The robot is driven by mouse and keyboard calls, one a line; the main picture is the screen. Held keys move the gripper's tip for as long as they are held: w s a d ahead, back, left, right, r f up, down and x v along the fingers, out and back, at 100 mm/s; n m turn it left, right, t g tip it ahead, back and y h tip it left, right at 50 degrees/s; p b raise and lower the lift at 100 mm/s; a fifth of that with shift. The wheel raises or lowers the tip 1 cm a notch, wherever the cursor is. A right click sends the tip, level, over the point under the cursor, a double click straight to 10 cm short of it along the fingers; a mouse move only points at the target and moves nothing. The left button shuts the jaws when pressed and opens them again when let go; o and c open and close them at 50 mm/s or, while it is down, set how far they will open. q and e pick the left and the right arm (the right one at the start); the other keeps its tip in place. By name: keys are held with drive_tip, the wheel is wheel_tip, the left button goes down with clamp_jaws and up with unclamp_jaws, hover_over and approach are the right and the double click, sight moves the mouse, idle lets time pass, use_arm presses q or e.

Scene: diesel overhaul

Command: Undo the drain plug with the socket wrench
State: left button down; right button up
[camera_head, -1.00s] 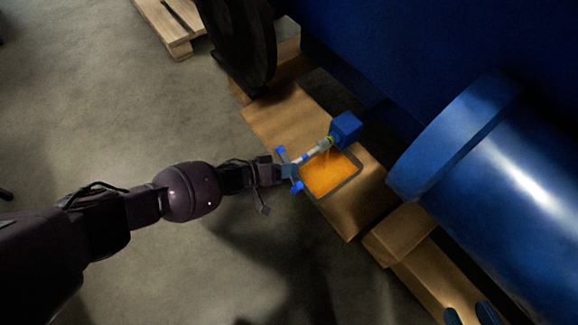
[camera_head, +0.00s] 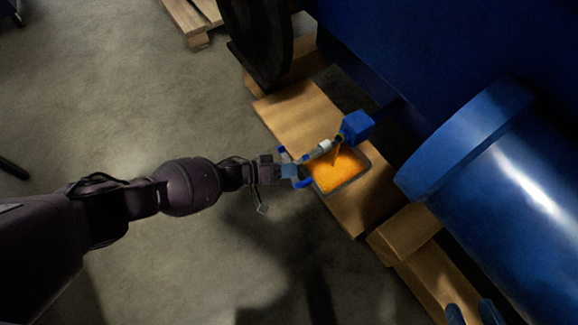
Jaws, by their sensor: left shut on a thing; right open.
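The blue drain block (camera_head: 357,126) juts from the engine's lower side. My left gripper (camera_head: 297,168) is shut on the socket wrench, whose pale grey socket end (camera_head: 319,150) points up at the block. I cannot tell whether the socket touches the block or stands just apart. The drain plug cannot be made out, and the gripper hides the rest of the wrench. My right gripper (camera_head: 471,314) is open at the bottom right edge, with only its blue fingertips showing.
The pan stands on wooden boards (camera_head: 292,115) under the blue engine (camera_head: 410,40). A large blue cylinder (camera_head: 500,190) overhangs on the right. A dark wheel (camera_head: 258,40) stands behind.

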use_arm(q)
drive_tip(key=s+a, duration=0.1)
drive_tip(key=a, duration=0.1)
drive_tip(key=s+a+p, duration=0.1)
drive_tip(key=s+a, duration=0.1)
drive_tip(key=shift+s+a+r, duration=0.1)
drive_tip(key=shift+s+a, duration=0.05)
drive_tip(key=shift+a, duration=0.15)
